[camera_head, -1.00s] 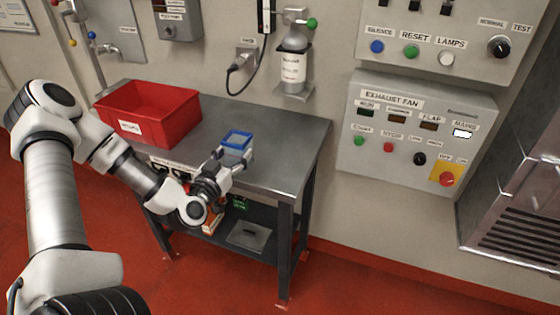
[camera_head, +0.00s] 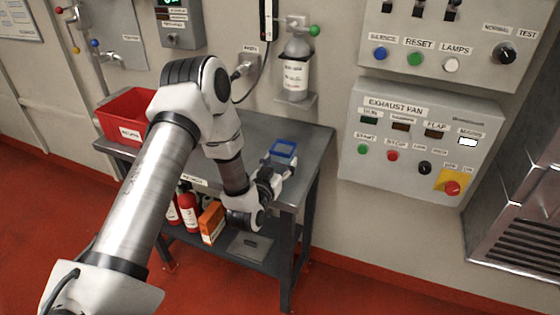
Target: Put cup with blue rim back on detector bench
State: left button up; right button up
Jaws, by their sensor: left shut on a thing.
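The cup with the blue rim (camera_head: 284,148) is a small square clear cup at the front right part of the grey metal bench (camera_head: 313,142). My left gripper (camera_head: 284,167) is shut on the cup, reaching it from the front of the bench. The gripper fingers cover the cup's lower part, so I cannot tell whether its base touches the bench top. My right gripper is not in view.
A red bin (camera_head: 127,112) stands on the bench's left end, partly behind my left arm. A bottle in a wall holder (camera_head: 296,72) hangs behind the bench. Red extinguishers (camera_head: 188,212) and an orange box (camera_head: 211,222) are on the lower shelf. An exhaust fan panel (camera_head: 420,145) is at right.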

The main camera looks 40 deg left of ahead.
pick_arm(q)
jog(key=shift+d, duration=0.1)
jog(key=o, duration=1.1)
jog(key=shift+f, duration=0.1)
jog(key=shift+o, duration=0.2)
